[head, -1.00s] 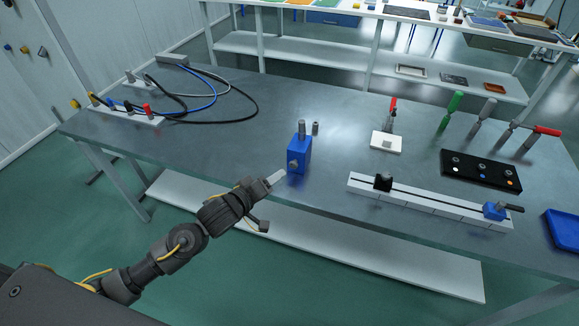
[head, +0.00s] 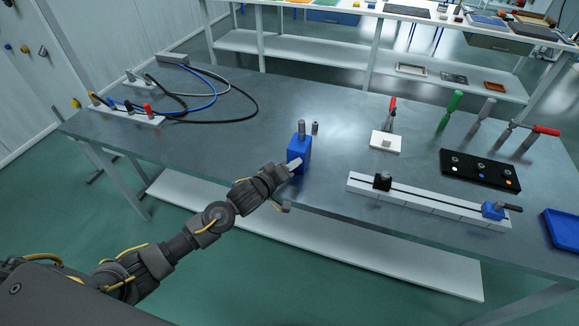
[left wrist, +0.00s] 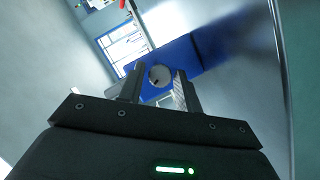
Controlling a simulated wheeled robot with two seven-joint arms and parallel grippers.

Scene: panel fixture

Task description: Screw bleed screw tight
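A blue block (head: 299,150) with a grey cylindrical post (head: 302,130) on top stands upright near the table's front edge. A round grey screw head with a dark mark, taken as the bleed screw (left wrist: 160,75), is on the block's face in the left wrist view. My left gripper (head: 293,165) is at the block's front face and hides the screw in the head view. In the left wrist view its fingers (left wrist: 157,88) are apart, one on each side of the screw head, with gaps visible. My right gripper is not in view.
A small dark cylinder (head: 315,128) stands just behind the block. A white rail (head: 430,202) with a black slider and a blue clamp lies to the right. Cables (head: 215,92) lie at the back left.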

